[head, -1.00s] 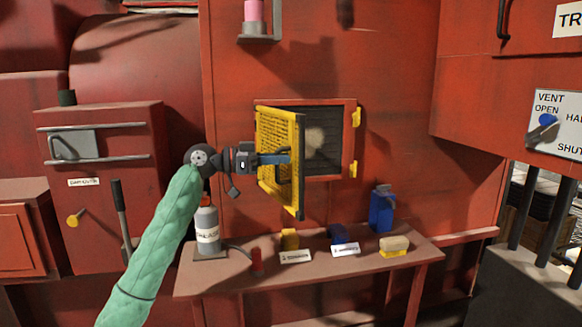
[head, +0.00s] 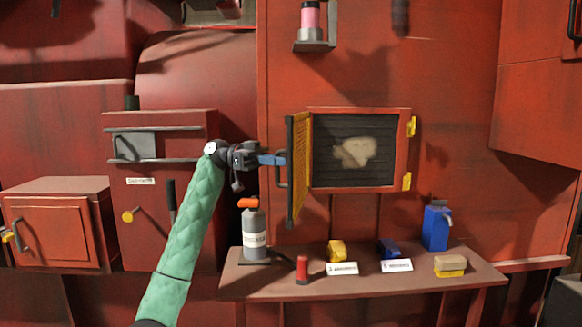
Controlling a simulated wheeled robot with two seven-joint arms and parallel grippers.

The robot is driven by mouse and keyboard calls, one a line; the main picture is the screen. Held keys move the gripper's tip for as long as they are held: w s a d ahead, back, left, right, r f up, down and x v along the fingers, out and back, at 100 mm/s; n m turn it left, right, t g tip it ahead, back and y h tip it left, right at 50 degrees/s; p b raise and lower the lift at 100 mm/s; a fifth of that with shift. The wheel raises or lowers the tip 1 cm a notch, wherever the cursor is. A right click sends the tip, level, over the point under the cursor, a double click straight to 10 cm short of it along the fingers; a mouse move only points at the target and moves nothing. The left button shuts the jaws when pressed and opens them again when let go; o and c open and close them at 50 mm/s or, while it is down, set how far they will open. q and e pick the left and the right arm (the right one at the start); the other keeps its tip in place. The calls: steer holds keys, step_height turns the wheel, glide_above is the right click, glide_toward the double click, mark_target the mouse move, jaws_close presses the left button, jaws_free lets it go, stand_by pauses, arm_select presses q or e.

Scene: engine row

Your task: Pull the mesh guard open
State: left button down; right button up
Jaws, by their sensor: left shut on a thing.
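The yellow mesh guard (head: 300,165) is hinged at the left side of a red-framed opening (head: 402,150). It stands swung well out from the opening, seen nearly edge-on. A dark bar handle (head: 281,172) is on its outer side. My left gripper (head: 277,160) is shut on this handle, with its blue fingers at the bar. Inside the opening are dark slats with a pale patch (head: 355,152) on them. My right gripper is not in view.
A shelf (head: 300,284) below holds a grey bottle (head: 255,235), a red item (head: 302,269), yellow and blue blocks, a blue can (head: 435,228) and a sponge (head: 450,265). A pink-filled cup (head: 310,20) is mounted above. Yellow catches (head: 407,181) stick out at the frame's right.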

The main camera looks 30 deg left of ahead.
arm_select(q)
steer(key=shift+a, duration=0.45)
steer(key=c, duration=1.8)
jaws_free()
steer(key=shift+a, duration=0.1)
steer(key=shift+s+a+b, duration=0.1)
steer(key=shift+s+a, duration=0.05)
steer(key=shift+a, duration=1.15)
steer(key=shift+s+a+b, duration=0.1)
steer(key=shift+s+a, duration=0.1)
steer(key=shift+a, duration=1.05)
steer(key=shift+s+a+b, duration=0.1)
steer(key=shift+s+a, duration=0.05)
steer(key=shift+a, duration=1.15)
